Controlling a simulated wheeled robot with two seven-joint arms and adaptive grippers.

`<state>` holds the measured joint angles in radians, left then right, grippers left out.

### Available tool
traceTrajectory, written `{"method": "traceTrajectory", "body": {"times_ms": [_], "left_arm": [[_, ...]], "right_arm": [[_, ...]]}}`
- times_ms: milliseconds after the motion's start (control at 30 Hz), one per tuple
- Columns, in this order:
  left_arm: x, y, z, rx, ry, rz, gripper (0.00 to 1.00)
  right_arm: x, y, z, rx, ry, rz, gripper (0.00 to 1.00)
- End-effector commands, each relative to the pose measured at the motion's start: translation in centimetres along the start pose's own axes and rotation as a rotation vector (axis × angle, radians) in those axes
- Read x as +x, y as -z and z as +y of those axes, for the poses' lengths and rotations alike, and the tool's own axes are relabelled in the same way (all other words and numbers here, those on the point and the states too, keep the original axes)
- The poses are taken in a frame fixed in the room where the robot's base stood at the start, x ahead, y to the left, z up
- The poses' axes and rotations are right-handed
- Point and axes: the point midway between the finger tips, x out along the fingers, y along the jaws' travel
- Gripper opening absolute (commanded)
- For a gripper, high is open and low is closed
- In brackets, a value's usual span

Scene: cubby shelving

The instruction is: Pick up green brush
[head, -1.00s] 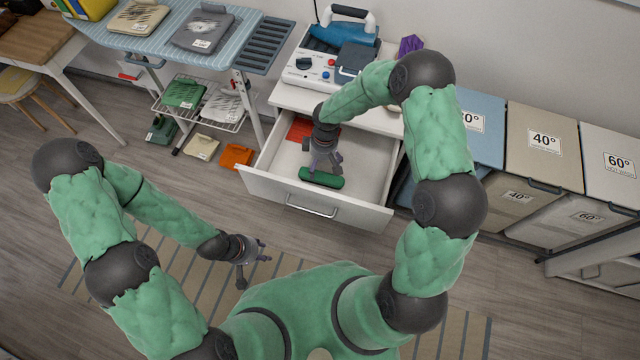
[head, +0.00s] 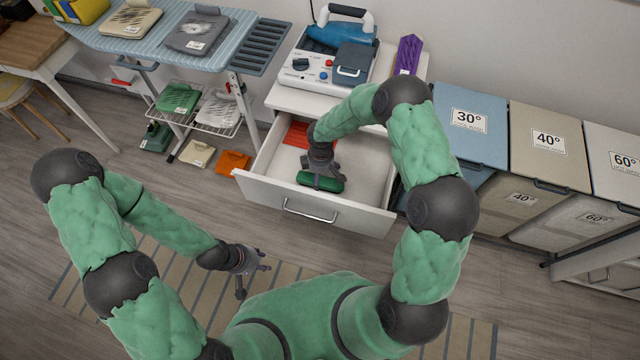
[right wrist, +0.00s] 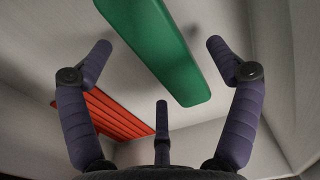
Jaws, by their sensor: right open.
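The green brush (head: 330,184) lies in the open white drawer (head: 355,214), near its front; in the right wrist view it is a long green block (right wrist: 160,45). My right gripper (head: 322,176) is down in the drawer right at the brush and covers part of it. In the right wrist view its fingers (right wrist: 158,75) are spread, with the brush beyond and between the two side fingers, not clasped. My left gripper (head: 256,270) hangs empty over the striped rug with its fingers apart.
A red slatted item (head: 296,134) lies at the back left of the drawer and shows in the right wrist view (right wrist: 105,115). The drawer walls stand close around my right gripper. Lidded bins (head: 470,122) stand to the right, an ironing board (head: 160,45) to the left.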

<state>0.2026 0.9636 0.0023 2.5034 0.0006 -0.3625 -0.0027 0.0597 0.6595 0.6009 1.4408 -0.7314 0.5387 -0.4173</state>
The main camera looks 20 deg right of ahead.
Motion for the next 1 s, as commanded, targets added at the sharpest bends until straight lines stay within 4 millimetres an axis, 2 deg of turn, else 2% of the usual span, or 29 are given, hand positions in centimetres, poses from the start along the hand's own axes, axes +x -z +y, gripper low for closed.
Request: {"method": "traceTrajectory", "body": {"times_ms": [33, 200, 433, 467, 600, 700, 1000], "left_arm": [[0.7, 0.0, -0.3, 0.000, 0.000, 0.000, 0.40], [1.4, 0.0, -0.5, 0.000, 0.000, 0.000, 0.40], [1.3, 0.0, -0.5, 0.000, 0.000, 0.000, 0.40], [1.3, 0.1, -0.5, 0.000, 0.000, 0.000, 0.40], [1.3, 0.1, -0.5, 0.000, 0.000, 0.000, 0.40], [1.3, 0.1, -0.5, 0.000, 0.000, 0.000, 0.40], [1.2, 0.0, -0.4, 0.000, 0.000, 0.000, 0.40]], "right_arm": [[1.3, -0.1, -0.1, 0.001, 0.002, -0.001, 0.90], [3.2, -0.1, -0.1, 0.001, 0.001, 0.000, 0.90], [3.2, 0.0, 0.0, 0.001, 0.000, 0.001, 0.90], [3.2, -0.1, 0.0, 0.001, 0.000, 0.001, 0.87], [3.2, -0.1, 0.0, 0.001, 0.000, 0.000, 0.47], [3.2, -0.1, -0.1, 0.001, 0.000, 0.000, 0.24], [3.0, 0.0, 0.0, 0.001, 0.000, 0.000, 0.24]]}}
